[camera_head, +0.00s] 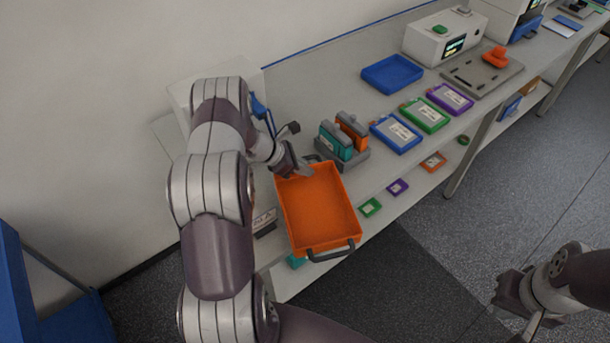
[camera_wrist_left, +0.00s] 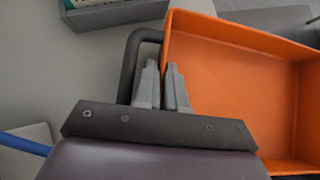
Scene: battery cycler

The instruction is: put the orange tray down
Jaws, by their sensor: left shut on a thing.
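The orange tray (camera_head: 318,208) is empty and has a dark handle at each end. It is at the near end of the bench in the head view, with its front-right side reaching past the bench edge. I cannot tell whether it touches the bench top. My left gripper (camera_head: 305,173) is shut on the tray's far end, by the far handle.
A grey holder (camera_head: 345,155) with teal and orange blocks stands just beyond the tray. Blue, green and purple cases (camera_head: 422,114), a blue tray (camera_head: 392,73) and a white machine (camera_head: 443,38) stand further along. A lower shelf holds small coloured items. Bench top (camera_head: 345,105) is bare behind the holder.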

